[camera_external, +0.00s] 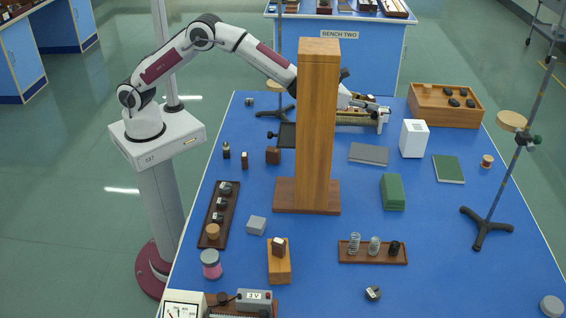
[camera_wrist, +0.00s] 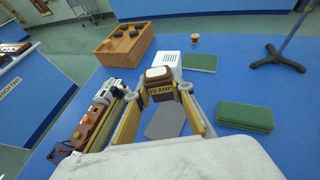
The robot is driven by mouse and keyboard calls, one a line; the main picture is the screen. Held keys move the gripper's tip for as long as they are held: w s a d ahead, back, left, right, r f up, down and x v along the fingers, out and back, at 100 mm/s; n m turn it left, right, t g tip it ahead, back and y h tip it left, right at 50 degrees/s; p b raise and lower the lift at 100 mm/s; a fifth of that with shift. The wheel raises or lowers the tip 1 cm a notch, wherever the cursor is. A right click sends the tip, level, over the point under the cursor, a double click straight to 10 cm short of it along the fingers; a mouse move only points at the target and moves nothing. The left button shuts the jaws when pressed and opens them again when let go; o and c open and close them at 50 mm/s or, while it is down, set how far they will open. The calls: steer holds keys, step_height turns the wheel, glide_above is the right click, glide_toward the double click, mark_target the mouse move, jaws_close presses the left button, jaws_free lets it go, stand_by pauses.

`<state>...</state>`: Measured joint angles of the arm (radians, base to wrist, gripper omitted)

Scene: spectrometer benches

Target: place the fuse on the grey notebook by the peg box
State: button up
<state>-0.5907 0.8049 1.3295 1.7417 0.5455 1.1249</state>
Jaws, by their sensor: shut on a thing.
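In the wrist view my gripper (camera_wrist: 160,88) is shut on the fuse (camera_wrist: 158,74), a small dark brown block with a pale top and an "AMP" label. The grey notebook (camera_external: 369,153) lies flat on the blue bench, in front of my gripper (camera_external: 382,114) in the external view. It also shows in the wrist view (camera_wrist: 166,121), beyond and between the fingers, with the fuse held above the bench. The fuse is hard to make out in the external view. The wooden peg box (camera_external: 428,112) with black pegs stands at the back right; it also shows in the wrist view (camera_wrist: 108,47).
A tall wooden pillar (camera_external: 318,130) hides part of my arm. A long wooden instrument (camera_wrist: 99,115) lies left in the wrist view.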

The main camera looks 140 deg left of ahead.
steer(key=shift+a+f, duration=0.15)
steer(key=shift+f, duration=0.65)
glide_above(361, 157)
step_height(361, 157, down, 14)
steer(key=shift+f, duration=0.1)
stand_by(0.5)
steer(key=shift+f, duration=1.9)
steer(key=shift+f, duration=0.15)
steer(key=o, duration=1.1)
steer(key=shift+r, duration=0.2)
